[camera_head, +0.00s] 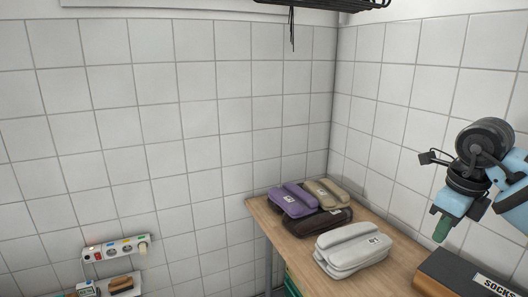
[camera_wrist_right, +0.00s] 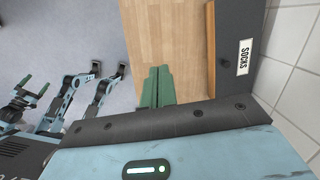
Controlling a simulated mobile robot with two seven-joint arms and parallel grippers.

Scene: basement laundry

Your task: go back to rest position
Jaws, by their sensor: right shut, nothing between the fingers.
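My right gripper (camera_head: 441,228) is at the right of the head view, raised above the wooden table (camera_head: 310,262) and near the dark box labelled SOCKS (camera_head: 462,274). Its green fingers point down. In the right wrist view the two green fingers (camera_wrist_right: 158,88) are together with nothing between them, over the table top. Small green fingertips, apparently of my left gripper (camera_wrist_right: 34,88), show at the left of the right wrist view. They are too small to tell whether they are open or shut.
A purple telephone (camera_head: 292,199), a beige one (camera_head: 327,194), a dark brown one (camera_head: 312,224) and a white one (camera_head: 352,250) lie on the table. A power strip (camera_head: 114,248) is by the left wall. A dark rack (camera_head: 330,4) hangs above. Tiled walls meet behind the table.

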